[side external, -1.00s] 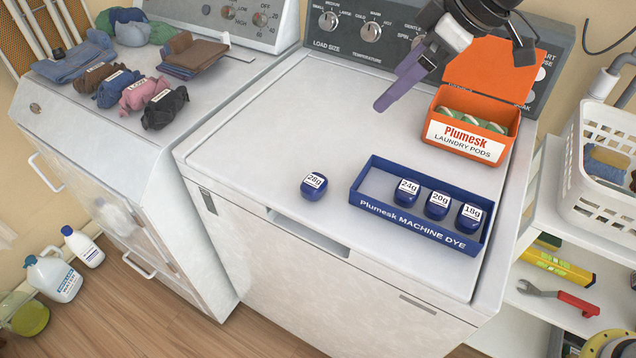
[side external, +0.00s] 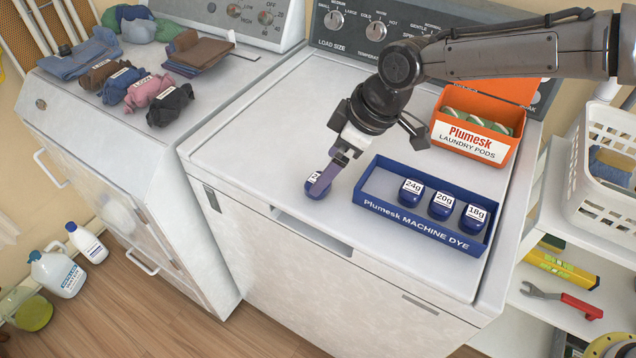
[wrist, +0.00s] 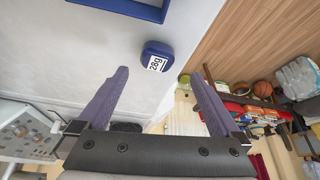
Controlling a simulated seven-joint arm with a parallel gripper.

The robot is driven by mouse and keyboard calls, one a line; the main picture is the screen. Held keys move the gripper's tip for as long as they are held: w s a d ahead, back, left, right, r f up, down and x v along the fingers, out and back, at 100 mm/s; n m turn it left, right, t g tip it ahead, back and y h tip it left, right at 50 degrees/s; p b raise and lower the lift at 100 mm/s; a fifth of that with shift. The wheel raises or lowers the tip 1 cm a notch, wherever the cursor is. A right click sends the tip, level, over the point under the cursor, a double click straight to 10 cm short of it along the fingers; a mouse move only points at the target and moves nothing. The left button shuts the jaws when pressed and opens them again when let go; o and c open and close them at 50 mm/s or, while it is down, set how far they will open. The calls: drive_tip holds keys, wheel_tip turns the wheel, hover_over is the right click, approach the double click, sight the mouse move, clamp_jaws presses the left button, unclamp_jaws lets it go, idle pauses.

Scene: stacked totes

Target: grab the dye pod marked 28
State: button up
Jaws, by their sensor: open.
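The dye pod marked 28g (side external: 312,190) is a small dark blue pod with a white label, standing alone on the white machine top left of the dye tray. In the wrist view the pod (wrist: 157,56) lies just beyond the fingertips, roughly midway between them, with its label readable. My gripper (side external: 325,180) is at the pod in the side view, where a purple finger covers part of the pod and its label. In the wrist view my gripper (wrist: 163,70) has its two purple fingers spread wide with nothing between them.
The blue dye tray (side external: 408,226) to the right holds pods marked 24g (side external: 410,193), 20g (side external: 441,206) and 18g (side external: 473,219). An orange laundry pod box (side external: 472,138) stands behind it. The machine's front edge is close in front of the pod; the top to its left is clear.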

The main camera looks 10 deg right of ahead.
drive_tip(key=x, duration=0.5)
drive_tip(key=shift+w+d+f, duration=0.15)
drive_tip(key=shift+d, duration=0.15)
drive_tip(key=shift+c, duration=0.3)
drive_tip(key=c, duration=1.3)
drive_tip(key=shift+c, duration=0.2)
